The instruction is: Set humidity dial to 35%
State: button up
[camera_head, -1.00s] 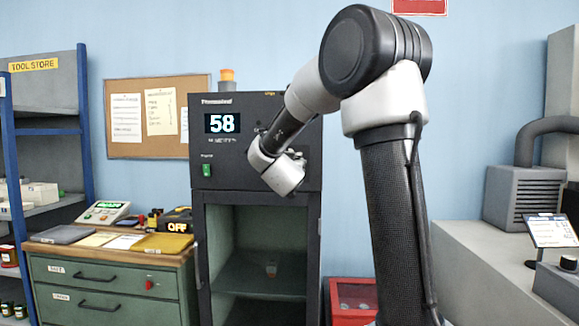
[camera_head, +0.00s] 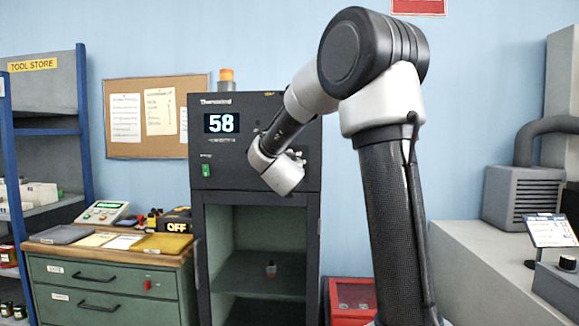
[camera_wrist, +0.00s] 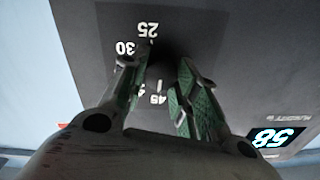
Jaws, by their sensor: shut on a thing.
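The dark humidity dial (camera_wrist: 172,52) sits on the cabinet's front panel in the wrist view, hard to make out against the dark face. White scale marks 25, 30 and 45 show around it; the marks between are covered by a finger. My gripper (camera_wrist: 163,66) is shut on the dial, one green-padded finger on each side. The humidity display (camera_wrist: 277,137) reads 58, upside down here; it reads 58 upright in the head view (camera_head: 222,123). In the head view, my wrist hides the dial and most of the fingers.
The dark cabinet (camera_head: 197,240) has an open lower chamber with a small item on its shelf. A green lit switch (camera_head: 206,170) is below the display. A green drawer bench (camera_head: 105,290) stands left, a grey counter (camera_head: 480,280) right.

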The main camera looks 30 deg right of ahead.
jog(key=shift+f+m+h, duration=0.1)
jog(key=shift+m+h, duration=0.05)
jog(key=shift+m, duration=3.65)
jog(key=shift+f+m+h, duration=0.1)
jog(key=shift+m+h, duration=0.05)
jog(key=shift+m, duration=3.65)
jog(key=o, duration=1)
